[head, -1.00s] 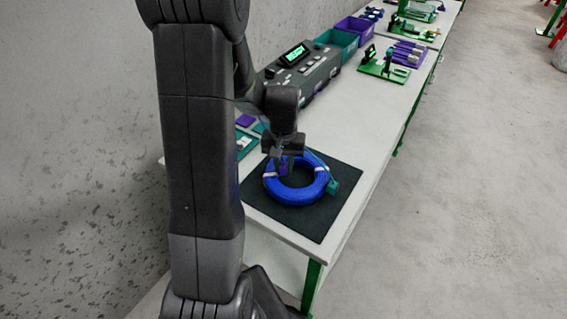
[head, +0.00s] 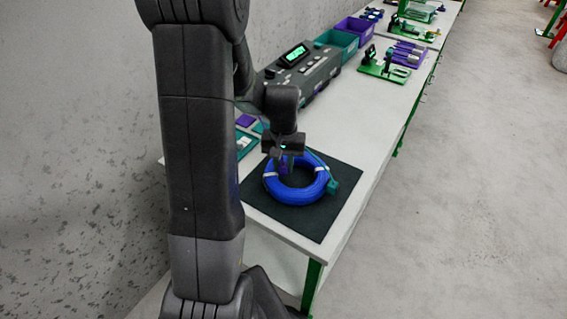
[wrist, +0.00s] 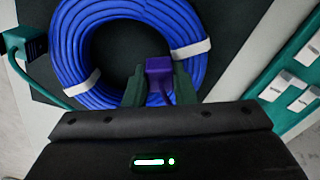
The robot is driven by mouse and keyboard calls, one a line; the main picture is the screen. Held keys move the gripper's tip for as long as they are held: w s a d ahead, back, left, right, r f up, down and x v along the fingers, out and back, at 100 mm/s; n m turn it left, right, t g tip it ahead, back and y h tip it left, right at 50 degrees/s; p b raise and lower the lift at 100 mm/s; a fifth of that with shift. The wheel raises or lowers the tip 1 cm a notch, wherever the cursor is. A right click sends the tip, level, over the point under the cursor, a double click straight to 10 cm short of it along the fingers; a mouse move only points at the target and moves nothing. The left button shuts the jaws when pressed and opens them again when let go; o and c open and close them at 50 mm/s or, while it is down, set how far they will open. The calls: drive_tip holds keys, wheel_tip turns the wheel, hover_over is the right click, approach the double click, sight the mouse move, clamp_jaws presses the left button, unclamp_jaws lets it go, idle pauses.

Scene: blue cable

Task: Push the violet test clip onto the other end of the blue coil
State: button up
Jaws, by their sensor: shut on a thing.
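The blue coil (head: 303,190) lies flat on a dark mat (head: 330,217); it also shows in the wrist view (wrist: 75,75). White ties band it. My gripper (wrist: 160,88) points down over the left part of the coil and is shut on the violet test clip (wrist: 159,72). In the head view the clip (head: 284,167) is small and partly hidden by the gripper. It overlaps the coil's inner edge; I cannot tell whether it touches or sits on a cable end. A teal clip (head: 332,187) is at the coil's right side, with a thin teal lead.
A dark test box (head: 300,72) with a lit green display stands behind the coil against the wall. Teal (head: 337,42) and violet bins (head: 355,28) stand beyond it. Green fixtures (head: 384,68) lie farther along. White bench surface (head: 365,118) is clear between them and the mat.

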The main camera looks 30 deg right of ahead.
drive_tip(key=shift+a+f, duration=0.1)
drive_tip(key=shift+f, duration=0.05)
drive_tip(key=o, duration=0.6)
drive_tip(key=shift+s, duration=0.1)
drive_tip(key=shift+c, duration=0.3)
drive_tip(key=o, duration=0.5)
drive_tip(key=shift+s+f, duration=0.1)
